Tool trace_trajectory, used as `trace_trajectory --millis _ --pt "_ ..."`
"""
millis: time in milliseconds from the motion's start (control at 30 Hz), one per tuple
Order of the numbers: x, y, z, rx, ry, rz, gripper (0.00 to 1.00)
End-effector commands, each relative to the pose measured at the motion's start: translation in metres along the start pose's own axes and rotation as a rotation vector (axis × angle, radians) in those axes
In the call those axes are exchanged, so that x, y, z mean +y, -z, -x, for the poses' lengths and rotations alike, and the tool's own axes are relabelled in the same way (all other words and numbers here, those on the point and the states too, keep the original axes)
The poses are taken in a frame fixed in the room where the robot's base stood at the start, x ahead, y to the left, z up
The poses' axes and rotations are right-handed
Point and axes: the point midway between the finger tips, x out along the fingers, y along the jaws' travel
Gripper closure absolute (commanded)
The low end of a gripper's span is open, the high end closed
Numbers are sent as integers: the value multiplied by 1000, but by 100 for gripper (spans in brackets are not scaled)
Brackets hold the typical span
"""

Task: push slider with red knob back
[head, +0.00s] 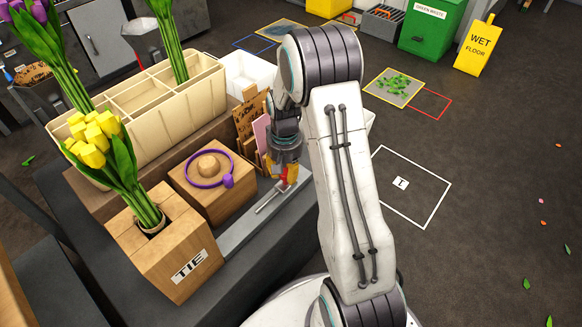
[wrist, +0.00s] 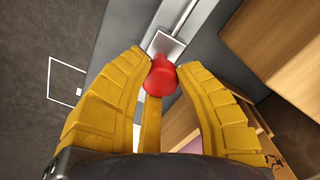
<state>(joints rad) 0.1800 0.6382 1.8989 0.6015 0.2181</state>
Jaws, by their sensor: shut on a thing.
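The red knob (wrist: 161,78) sits between the yellow fingertips of my gripper (wrist: 160,66) in the wrist view. The fingers close on it from both sides. The knob stands on a small pale plate on the slider's metal rail (wrist: 184,16). In the head view the slider rail (head: 268,200) lies on a grey strip along the table's edge. My gripper (head: 288,178) is at the rail's far end there, pointing down, and my arm partly hides the area behind it. The knob is only a small red spot between the fingers in that view.
A wooden block with a purple loop (head: 209,182) and a TIE box (head: 168,262) holding yellow tulips stand left of the rail. A cream divided bin (head: 150,95) stands behind. Upright boards (head: 250,125) stand close to my gripper. Open floor with a marked T square (head: 401,183) lies right.

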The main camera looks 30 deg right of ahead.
Motion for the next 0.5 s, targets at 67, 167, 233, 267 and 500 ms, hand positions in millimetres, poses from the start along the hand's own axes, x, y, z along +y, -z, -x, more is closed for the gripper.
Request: trace_trajectory --millis 67,167,233,267,500 --pt "-16 -17 -2 -7 -2 11 100" --pt "-34 -35 -2 -6 -2 12 100" --pt "-46 -48 -2 -7 -2 12 100" --pt "-51 -53 -2 -7 -2 11 100" --pt "-83 -85 -2 -6 -2 7 100"
